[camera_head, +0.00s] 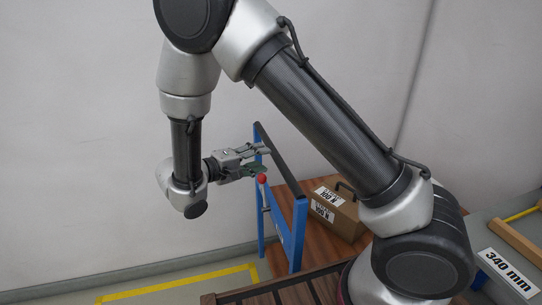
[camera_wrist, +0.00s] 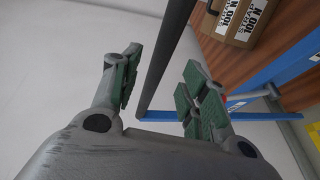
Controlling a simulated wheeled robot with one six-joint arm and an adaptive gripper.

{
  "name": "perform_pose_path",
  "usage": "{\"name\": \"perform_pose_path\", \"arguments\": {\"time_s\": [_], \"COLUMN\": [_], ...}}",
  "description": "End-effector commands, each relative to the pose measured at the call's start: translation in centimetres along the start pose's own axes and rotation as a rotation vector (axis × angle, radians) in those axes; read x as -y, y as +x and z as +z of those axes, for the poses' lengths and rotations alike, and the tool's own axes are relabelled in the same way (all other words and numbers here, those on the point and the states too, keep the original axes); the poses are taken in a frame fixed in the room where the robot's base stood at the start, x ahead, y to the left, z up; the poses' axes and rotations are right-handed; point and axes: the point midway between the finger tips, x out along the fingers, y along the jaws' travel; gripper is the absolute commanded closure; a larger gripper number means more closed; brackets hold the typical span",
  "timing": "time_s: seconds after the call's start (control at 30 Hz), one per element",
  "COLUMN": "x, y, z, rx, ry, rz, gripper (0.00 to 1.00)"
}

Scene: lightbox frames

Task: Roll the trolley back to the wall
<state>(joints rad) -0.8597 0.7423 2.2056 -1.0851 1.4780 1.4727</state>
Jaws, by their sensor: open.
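The trolley has a blue upright frame (camera_head: 299,232), a dark push bar (camera_head: 282,165) and a brown wooden deck (camera_head: 322,255). A tan box (camera_head: 337,212) with white 100 N labels stands on the deck. My gripper (camera_head: 266,157) is open beside the push bar, near its far end. In the wrist view the push bar (camera_wrist: 163,62) runs through the gap between my open fingers (camera_wrist: 160,68). I cannot tell how deep the bar sits between the pads. A red knob (camera_head: 262,178) on a lever is just below my gripper.
A pale wall (camera_head: 80,120) stands behind the trolley. Yellow tape (camera_head: 180,284) marks the floor at lower left. A slatted wooden piece (camera_head: 290,289) is at the front. A grey surface (camera_head: 483,228) with a 340 mm label (camera_head: 510,272) is at right.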

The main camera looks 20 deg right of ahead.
Motion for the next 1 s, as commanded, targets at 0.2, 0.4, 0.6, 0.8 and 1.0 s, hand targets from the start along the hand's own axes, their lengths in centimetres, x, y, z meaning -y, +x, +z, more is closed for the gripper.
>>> {"name": "perform_pose_path", "arguments": {"time_s": [0.2,0.4,0.6,0.8,1.0], "x": [0.0,0.0,0.0,-2.6,-9.5], "y": [-3.5,-4.3,-4.3,-2.2,3.6], "z": [0.0,0.1,0.1,1.1,6.1], "rx": [0.0,0.002,0.002,0.09,0.322], "ry": [-0.001,-0.001,-0.001,-0.006,-0.012], "rz": [0.0,0.001,0.001,-0.066,-0.332], "gripper": [0.56,0.56,0.56,0.56,0.56]}}
